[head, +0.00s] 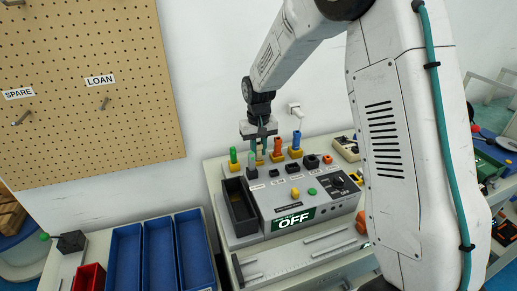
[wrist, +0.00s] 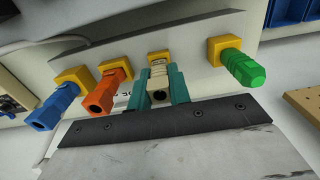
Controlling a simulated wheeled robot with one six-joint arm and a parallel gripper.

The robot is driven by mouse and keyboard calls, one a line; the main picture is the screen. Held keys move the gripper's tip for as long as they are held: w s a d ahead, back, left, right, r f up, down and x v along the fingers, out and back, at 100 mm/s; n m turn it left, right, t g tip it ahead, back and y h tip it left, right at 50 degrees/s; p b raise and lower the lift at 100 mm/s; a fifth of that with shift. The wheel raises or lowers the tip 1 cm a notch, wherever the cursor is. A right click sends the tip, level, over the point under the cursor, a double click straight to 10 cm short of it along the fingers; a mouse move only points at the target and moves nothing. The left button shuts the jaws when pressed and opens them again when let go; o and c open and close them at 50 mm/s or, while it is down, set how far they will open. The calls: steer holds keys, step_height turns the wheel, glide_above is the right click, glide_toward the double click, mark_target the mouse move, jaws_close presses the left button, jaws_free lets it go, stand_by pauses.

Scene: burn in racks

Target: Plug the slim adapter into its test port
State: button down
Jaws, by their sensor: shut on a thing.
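My gripper (wrist: 158,88) has its teal fingers on either side of a beige, slim-looking adapter (wrist: 158,78) and is shut on it. The adapter is lined up with a yellow holder (wrist: 158,56) in the back row of the grey test unit (head: 290,205). I cannot tell whether it is fully seated there or slightly raised. In the head view my gripper (head: 258,138) points down over the same row and partly hides the adapter. Black ports (head: 292,167) sit in a row in front of the holders. A pale green-grey upright piece (head: 251,163) stands by the leftmost port.
Green (wrist: 242,68), orange (wrist: 107,91) and blue (wrist: 55,107) adapters stand in neighbouring yellow holders, close to my fingers. Blue bins (head: 160,255) stand at lower left.

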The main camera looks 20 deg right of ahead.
mark_target(259, 147)
steer(key=shift+r, duration=0.85)
stand_by(0.9)
steer(key=shift+r, duration=0.7)
step_height(259, 147, up, 3)
steer(key=shift+s+r, duration=0.1)
steer(key=s+r, duration=0.6)
steer(key=s, duration=0.5)
steer(key=shift+s+d, duration=0.15)
steer(key=shift+d, duration=0.2)
steer(key=shift+f, duration=0.15)
steer(key=shift+f, duration=2.75)
